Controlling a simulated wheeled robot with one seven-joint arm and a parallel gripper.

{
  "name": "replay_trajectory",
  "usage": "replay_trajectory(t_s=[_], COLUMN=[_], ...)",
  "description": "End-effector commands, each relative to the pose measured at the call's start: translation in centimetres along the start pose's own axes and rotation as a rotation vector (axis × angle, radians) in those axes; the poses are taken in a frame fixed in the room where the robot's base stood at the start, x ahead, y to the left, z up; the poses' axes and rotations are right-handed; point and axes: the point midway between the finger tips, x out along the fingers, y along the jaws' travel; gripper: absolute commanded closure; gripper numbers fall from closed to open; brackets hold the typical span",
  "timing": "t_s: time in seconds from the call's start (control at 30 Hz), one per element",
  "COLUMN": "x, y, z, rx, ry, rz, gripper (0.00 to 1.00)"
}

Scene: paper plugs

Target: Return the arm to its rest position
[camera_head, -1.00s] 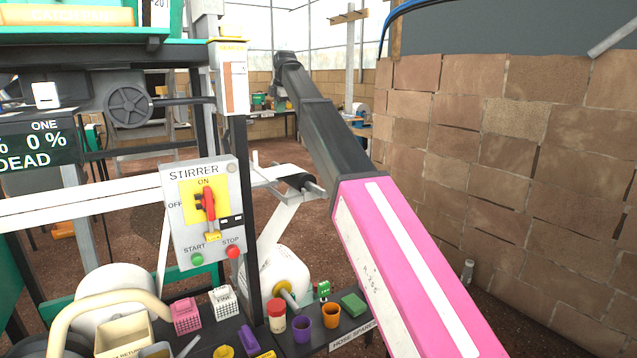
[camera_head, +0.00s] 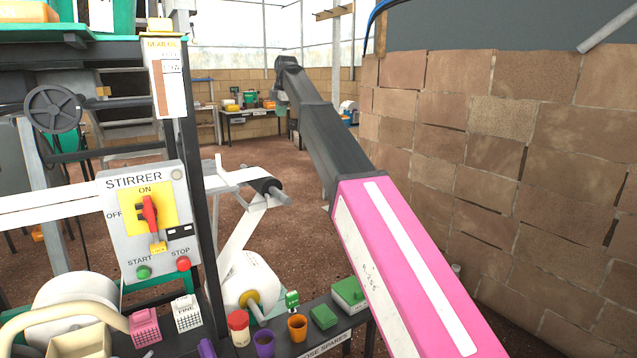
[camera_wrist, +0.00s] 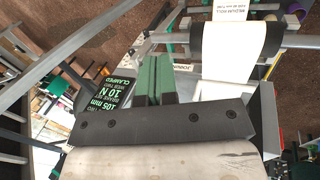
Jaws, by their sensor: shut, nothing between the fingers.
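My arm, with a pink link and a dark grey link beyond it, stretches from the lower right toward the upper middle in the head view. Its far end (camera_head: 284,66) is small there, and the fingers cannot be made out. In the wrist view my gripper (camera_wrist: 153,64) shows two green fingers side by side above a dark plate with screws. The fingers are shut with nothing between them.
A brick wall (camera_head: 540,150) stands close on the arm's right. The stirrer panel (camera_head: 148,222) is on the left, with a white paper roll (camera_head: 252,275) and a shelf of cups (camera_head: 298,328) below. A far bench (camera_head: 250,112) stands behind open brown floor (camera_head: 300,190).

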Motion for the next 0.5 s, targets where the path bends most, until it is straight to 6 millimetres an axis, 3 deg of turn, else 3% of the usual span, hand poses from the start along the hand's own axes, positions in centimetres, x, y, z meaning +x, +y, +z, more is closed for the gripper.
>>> replay_trajectory(t_s=[0.33,0.5], x=[5.6,10.0], y=[-5.0,-9.3], z=[2.4,4.1], rx=[0.164,0.300], ry=[-0.012,-0.025], rz=[-0.027,-0.049], gripper=[1.00,1.00])
